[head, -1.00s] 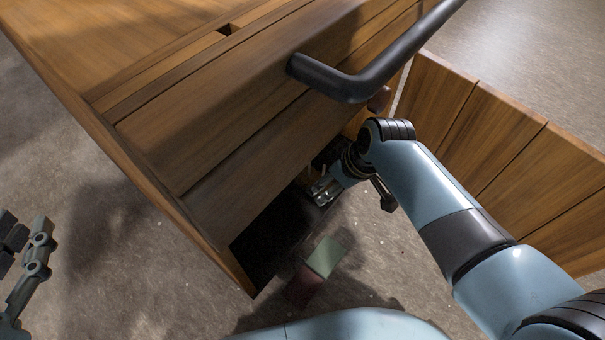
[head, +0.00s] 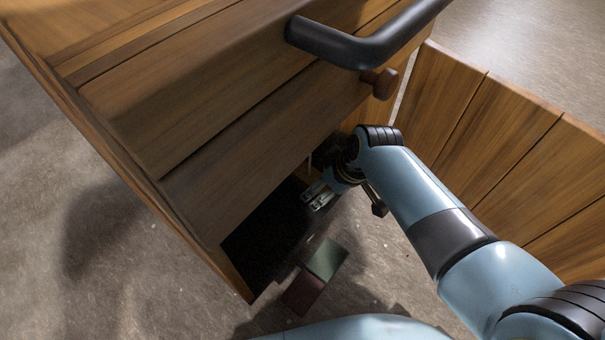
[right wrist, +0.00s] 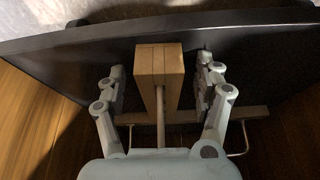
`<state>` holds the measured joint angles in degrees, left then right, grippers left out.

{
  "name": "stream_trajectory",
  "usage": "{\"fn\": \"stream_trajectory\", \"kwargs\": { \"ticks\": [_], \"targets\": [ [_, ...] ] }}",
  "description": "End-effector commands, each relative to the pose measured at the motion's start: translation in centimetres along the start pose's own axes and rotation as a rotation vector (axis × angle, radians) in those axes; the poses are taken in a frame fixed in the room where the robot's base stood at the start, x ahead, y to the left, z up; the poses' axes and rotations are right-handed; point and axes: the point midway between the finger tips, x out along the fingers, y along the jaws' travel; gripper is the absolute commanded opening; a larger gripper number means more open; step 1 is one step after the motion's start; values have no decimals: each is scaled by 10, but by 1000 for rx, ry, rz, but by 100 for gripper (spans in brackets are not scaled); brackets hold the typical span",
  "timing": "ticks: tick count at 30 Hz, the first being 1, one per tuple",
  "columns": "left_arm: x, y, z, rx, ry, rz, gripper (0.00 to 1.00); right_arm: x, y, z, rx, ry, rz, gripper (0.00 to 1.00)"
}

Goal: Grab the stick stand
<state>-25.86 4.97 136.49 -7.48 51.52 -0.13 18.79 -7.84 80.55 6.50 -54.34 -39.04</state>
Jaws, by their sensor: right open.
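The stick stand (right wrist: 150,64), as I take it, shows in the right wrist view as an upright light wooden block with a thin rod below it and a crosspiece low down. My right gripper (right wrist: 165,78) is open, with one finger on each side of the block and a gap at both sides. In the head view my right gripper (head: 318,195) reaches into the dark opening low in the wooden cabinet. There the stand is hidden or too dark to make out. My left gripper is out of view.
The wooden cabinet (head: 230,120) has a dark bar handle (head: 345,48) and a round knob (head: 379,83) above my right arm. An open wooden door panel (head: 510,150) stands at the right. A green block (head: 327,258) and a dark red block (head: 303,292) are near the opening.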

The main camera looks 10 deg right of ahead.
Motion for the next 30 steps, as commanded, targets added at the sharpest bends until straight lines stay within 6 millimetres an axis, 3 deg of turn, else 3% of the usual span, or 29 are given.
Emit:
{"fn": "stream_trajectory", "kwargs": {
  "ticks": [8,24,30],
  "targets": [
    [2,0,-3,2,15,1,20,0,0,0,0,1,1,69],
    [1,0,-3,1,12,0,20,0,0,0,0,0,1,0],
    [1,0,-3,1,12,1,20,0,1,-1,0,2,1,0]
  ]
}}
